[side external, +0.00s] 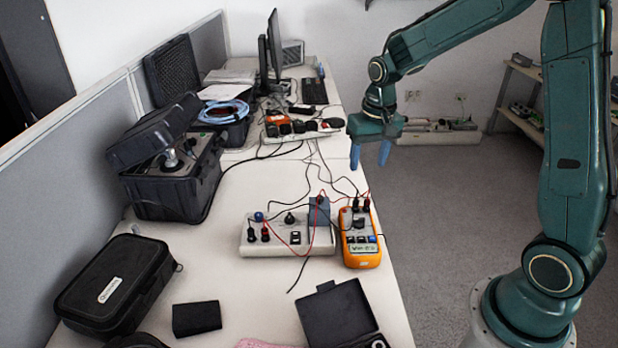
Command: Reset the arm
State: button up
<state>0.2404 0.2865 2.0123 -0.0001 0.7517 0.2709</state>
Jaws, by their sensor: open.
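My gripper (370,153) hangs at the end of my green arm, to the right of the table's right edge and above the table height. Its two blue fingers point down and stand apart. Nothing shows between them. The gripper is clear of the orange handheld meter (361,252) and the white control box (287,235), which lie on the table nearer the camera.
The white table (240,285) holds a black hard case (115,285), an open black case with an instrument (175,165), an open flat black box (337,318) and monitors (272,45). Loose cables cross the middle. The floor (445,220) right of the table is clear.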

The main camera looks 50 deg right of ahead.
jog(key=s+a+r+n+t, duration=0.2)
jog(key=s+a+r, duration=0.3)
jog(key=s+r, duration=0.4)
jog(key=s+a+r+n+t, duration=0.1)
jog(key=s+a+r+n, duration=0.1)
jog(key=s, duration=0.4)
jog(key=s+a+r+n+t, duration=0.1)
jog(key=s+a, duration=0.1)
jog(key=s, duration=0.4)
jog(key=shift+s+a+r+n+t, duration=0.15)
jog(key=shift+a+r+n+t, duration=0.15)
jog(key=shift+r+n, duration=0.1)
